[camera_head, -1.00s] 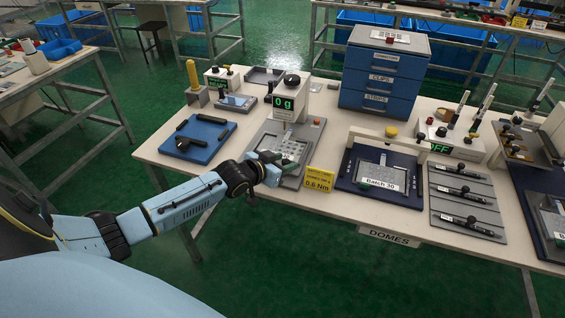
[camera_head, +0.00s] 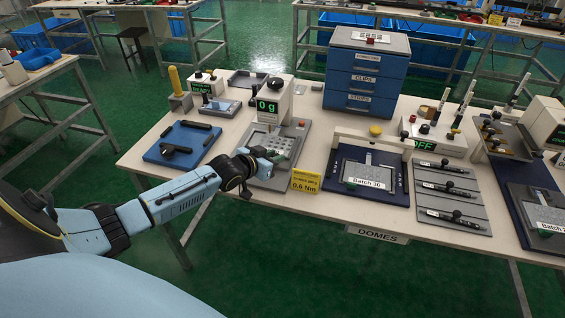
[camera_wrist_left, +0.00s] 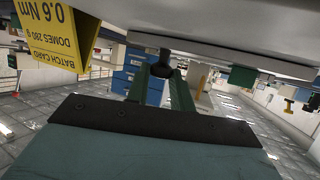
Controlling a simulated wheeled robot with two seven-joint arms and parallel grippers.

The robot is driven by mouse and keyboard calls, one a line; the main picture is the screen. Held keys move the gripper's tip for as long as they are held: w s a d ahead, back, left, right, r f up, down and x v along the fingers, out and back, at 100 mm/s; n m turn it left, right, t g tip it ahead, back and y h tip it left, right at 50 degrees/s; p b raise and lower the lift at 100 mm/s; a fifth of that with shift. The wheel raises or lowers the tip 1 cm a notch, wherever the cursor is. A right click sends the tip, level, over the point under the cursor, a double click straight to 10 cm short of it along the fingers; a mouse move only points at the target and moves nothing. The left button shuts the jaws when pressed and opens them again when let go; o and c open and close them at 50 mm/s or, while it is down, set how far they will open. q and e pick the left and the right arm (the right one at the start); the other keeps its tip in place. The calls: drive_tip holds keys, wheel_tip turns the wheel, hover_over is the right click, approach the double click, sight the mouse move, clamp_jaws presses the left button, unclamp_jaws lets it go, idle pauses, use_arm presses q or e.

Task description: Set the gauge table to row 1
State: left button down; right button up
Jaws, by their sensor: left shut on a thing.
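The gauge table is a grey plate (camera_head: 259,174) carrying a pale keypad film, under a gauge with a green-lit display (camera_head: 268,107) that seems to read 0 g. My left gripper (camera_head: 277,156) is at the plate's front part, low over it, and hides some of the plate and film. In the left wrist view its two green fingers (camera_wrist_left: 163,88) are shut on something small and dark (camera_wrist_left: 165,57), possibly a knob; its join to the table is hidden. Row markings are too small to read. My right gripper is not in view.
A yellow batch card (camera_head: 305,181) stands close right of my left gripper; it also shows upside down in the left wrist view (camera_wrist_left: 58,32). A blue tray (camera_head: 163,155) lies left. A navy Batch 30 fixture (camera_head: 400,190) and blue drawers (camera_head: 365,84) are to the right and behind.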

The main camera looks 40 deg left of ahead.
use_arm(q)
drive_tip(key=shift+s, duration=0.15)
drive_tip(key=c, duration=1.2)
unclamp_jaws()
drive_tip(key=shift+s+r, duration=0.25)
drive_tip(key=shift+s, duration=0.35)
drive_tip(key=p+v, duration=0.3)
drive_tip(key=v, duration=0.9)
